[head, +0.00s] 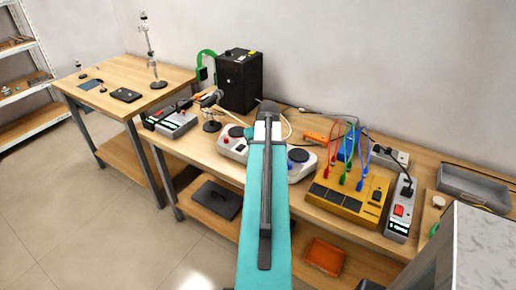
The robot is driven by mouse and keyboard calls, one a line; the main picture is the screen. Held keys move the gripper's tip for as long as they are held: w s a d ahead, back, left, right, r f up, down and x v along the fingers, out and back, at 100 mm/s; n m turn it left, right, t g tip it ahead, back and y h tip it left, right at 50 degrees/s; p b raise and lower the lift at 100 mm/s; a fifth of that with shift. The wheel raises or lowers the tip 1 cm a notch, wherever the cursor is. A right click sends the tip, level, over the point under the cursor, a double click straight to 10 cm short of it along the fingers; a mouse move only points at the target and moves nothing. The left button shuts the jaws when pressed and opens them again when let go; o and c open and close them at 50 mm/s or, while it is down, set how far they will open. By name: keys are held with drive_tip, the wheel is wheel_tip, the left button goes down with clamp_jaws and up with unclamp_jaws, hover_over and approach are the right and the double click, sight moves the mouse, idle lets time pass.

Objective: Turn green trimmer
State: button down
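My teal arm reaches up the middle of the head view, over the bench. The dark part at its far end (268,110) looks like my gripper, but its fingers cannot be made out. I cannot pick out a green trimmer for sure. A small green round piece (434,229) shows at the right, partly hidden behind a grey block; I cannot tell what it is. A yellow board (345,208) with red, green and blue leads lies right of my arm, apart from it. A green lead (360,160) plugs into it.
The wooden bench (420,172) is crowded. A grey marbled block (485,245) stands near at right. A second table (115,75) is at left.

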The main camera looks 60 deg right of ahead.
drive_tip(key=shift+a+f, duration=0.1)
drive_tip(key=shift+a, duration=0.15)
drive_tip(key=c, duration=1.7)
unclamp_jaws()
drive_tip(key=shift+o, duration=0.4)
drive_tip(key=shift+d, duration=0.1)
drive_tip(key=shift+r, duration=0.3)
drive_tip(key=b+v, duration=0.2)
drive_tip(key=v, duration=1.1)
drive_tip(key=shift+r, duration=0.15)
